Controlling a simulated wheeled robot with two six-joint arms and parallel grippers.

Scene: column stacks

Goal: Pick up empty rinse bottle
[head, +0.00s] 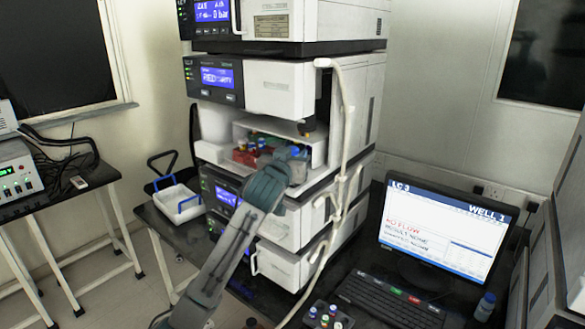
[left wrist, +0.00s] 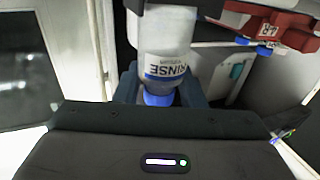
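The rinse bottle (left wrist: 165,42) fills the upper middle of the left wrist view. It is pale, with a "RINSE" label and a blue cap, and appears upside down there. In the left wrist view the fingers of my left gripper (left wrist: 160,90) lie on either side of the bottle's cap end. Whether they press on it cannot be told. My right gripper is not in view.
A red rack (left wrist: 280,25) with blue-capped bottles sits beside the rinse bottle. A white hose (head: 345,130) hangs down the instrument front. A white tray (head: 178,203) stands at left.

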